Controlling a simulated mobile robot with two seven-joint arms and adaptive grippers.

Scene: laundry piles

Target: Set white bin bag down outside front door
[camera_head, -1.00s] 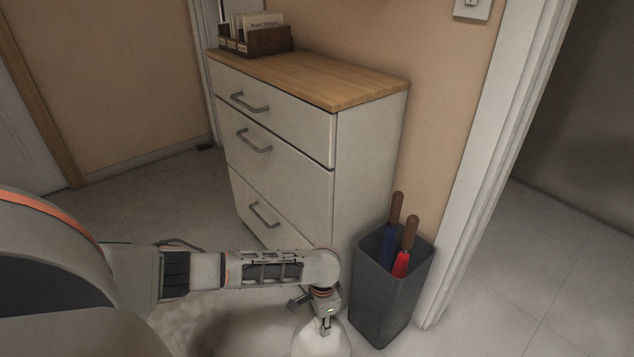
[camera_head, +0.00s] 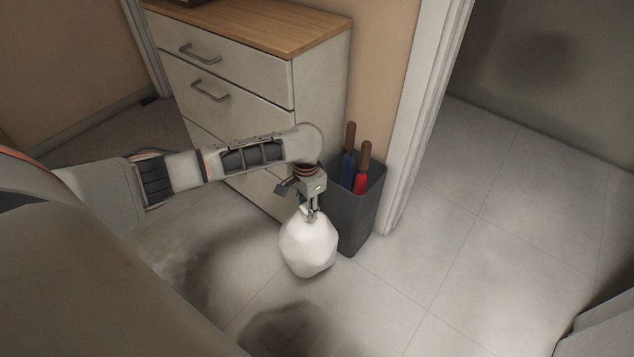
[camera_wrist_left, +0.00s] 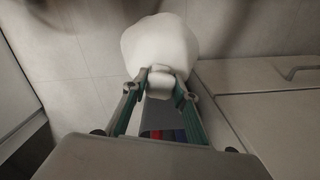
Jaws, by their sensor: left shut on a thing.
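The white bin bag (camera_head: 308,245) hangs from my left gripper (camera_head: 310,214) in the head view, in front of the umbrella bin. My left gripper is shut on the bag's gathered neck. In the left wrist view the bag (camera_wrist_left: 160,45) shows beyond the fingertips of the left gripper (camera_wrist_left: 161,84). Whether the bag's underside touches the floor is hard to tell. A door opening with a white frame (camera_head: 418,110) stands to the right of the bag. My right gripper is not in view.
A dark umbrella bin (camera_head: 360,213) with two umbrellas stands between the white drawer cabinet (camera_head: 322,108) and the door frame. Tiled floor (camera_head: 490,235) lies clear through the opening at right. A grey object's edge shows at the lower right.

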